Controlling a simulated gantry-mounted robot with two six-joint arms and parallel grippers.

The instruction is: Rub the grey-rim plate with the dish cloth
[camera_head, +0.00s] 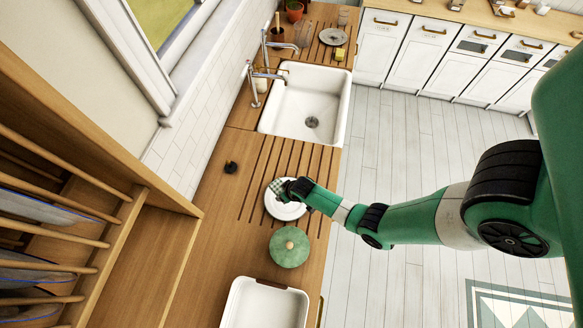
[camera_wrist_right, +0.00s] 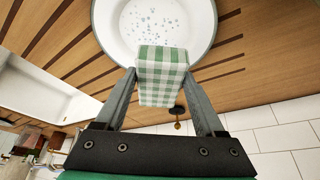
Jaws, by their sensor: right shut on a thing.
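The grey-rim plate (camera_head: 287,211) lies on the grooved wooden counter between the sink and a green lid. In the right wrist view the plate (camera_wrist_right: 205,25) is white with a grey rim and has several bluish specks on its middle. My right gripper (camera_head: 285,191) is over the plate's far left part. It is shut on the green-and-white checked dish cloth (camera_wrist_right: 162,77), which shows between its fingers in the right wrist view. The cloth (camera_head: 276,187) overlaps the plate's edge; whether it presses on the surface I cannot tell. My left gripper is not in view.
A green round lid or pot (camera_head: 289,247) stands just nearer than the plate. A white tray (camera_head: 229,306) is at the front. The white sink (camera_head: 342,110) with taps is beyond. A wooden plate rack (camera_head: 128,230) stands at left. A small dark object (camera_head: 231,167) lies near the wall.

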